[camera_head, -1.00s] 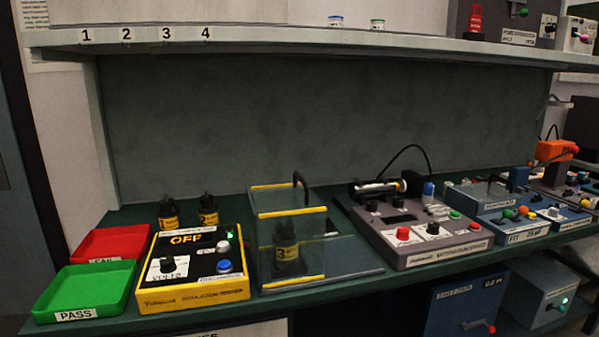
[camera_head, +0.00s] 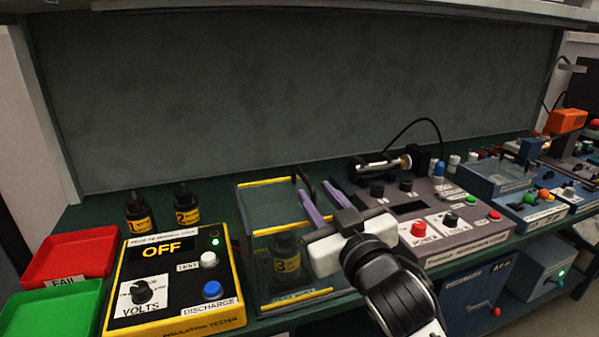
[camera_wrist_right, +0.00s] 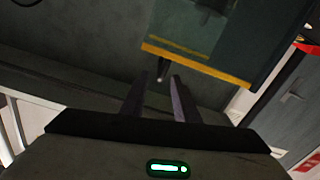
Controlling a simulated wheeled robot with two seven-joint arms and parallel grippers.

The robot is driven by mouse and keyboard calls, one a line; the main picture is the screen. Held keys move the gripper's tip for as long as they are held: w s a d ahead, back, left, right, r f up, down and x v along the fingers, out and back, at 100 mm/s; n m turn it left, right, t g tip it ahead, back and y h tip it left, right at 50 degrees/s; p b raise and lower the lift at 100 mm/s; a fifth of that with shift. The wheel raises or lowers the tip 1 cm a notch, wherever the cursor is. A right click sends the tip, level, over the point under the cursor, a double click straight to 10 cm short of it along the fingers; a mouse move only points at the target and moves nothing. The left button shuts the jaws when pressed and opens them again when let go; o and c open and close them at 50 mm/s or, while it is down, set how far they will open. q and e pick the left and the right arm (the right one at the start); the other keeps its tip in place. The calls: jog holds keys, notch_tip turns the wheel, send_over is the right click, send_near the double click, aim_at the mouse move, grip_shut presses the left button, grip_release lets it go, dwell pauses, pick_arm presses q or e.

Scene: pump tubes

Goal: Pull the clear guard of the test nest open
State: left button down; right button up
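The test nest's clear guard (camera_head: 252,215) has yellow edge strips and stands on the bench around a dark bottle labelled 3 (camera_head: 286,262). A thin black handle (camera_head: 305,180) rises at the guard's right side. My right gripper (camera_head: 317,189) is open, its two purple fingers apart just right of the guard, near the handle. I cannot tell whether the handle lies between the fingers. In the right wrist view, the open fingers (camera_wrist_right: 158,78) show nothing gripped, and the guard's yellow edge (camera_wrist_right: 198,65) lies beyond them. My left gripper is out of view.
The yellow insulation tester (camera_head: 180,321) reads OFF, left of the nest. Red (camera_head: 70,258) and green (camera_head: 50,312) trays lie farther left. Bottles 1 (camera_head: 139,216) and 2 (camera_head: 186,205) stand behind the tester. A grey instrument (camera_head: 440,262) sits close to the right of my gripper.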

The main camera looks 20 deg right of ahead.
jog(key=w, duration=0.8)
jog(key=shift+w+a+p, duration=0.1)
jog(key=shift+a+p, duration=0.1)
jog(key=shift+p, duration=0.1)
grip_shut()
